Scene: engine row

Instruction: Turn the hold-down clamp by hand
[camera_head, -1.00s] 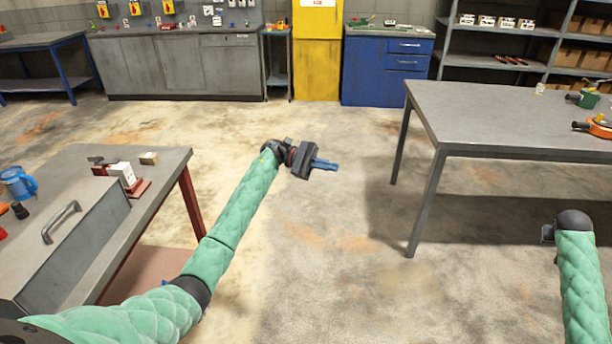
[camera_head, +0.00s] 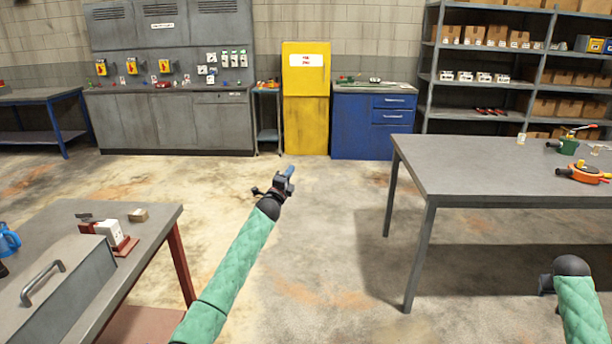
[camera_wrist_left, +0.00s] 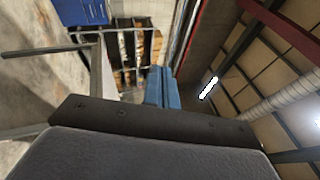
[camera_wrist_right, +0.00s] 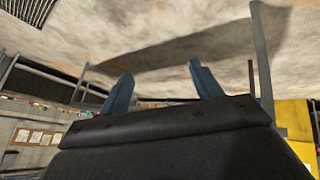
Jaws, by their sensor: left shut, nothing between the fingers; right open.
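I cannot tell for sure which thing is the hold-down clamp. A green device with a red lever (camera_head: 570,142) stands at the back right of the grey table on the right. An orange device with a dark handle (camera_head: 584,173) lies nearer on that table. My left gripper (camera_head: 289,171) is over open floor between the tables, away from both devices. Its blue fingers are shut and empty in the left wrist view (camera_wrist_left: 162,88). My right gripper is mostly hidden beyond its arm at the lower right. In the right wrist view its fingers (camera_wrist_right: 161,82) are apart and empty.
The grey table (camera_head: 470,170) stands at right. The left table holds a metal box with a handle (camera_head: 60,285) and a white block on a red base (camera_head: 115,235). A yellow cabinet (camera_head: 306,100) and blue drawers (camera_head: 372,125) stand behind. The middle floor is clear.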

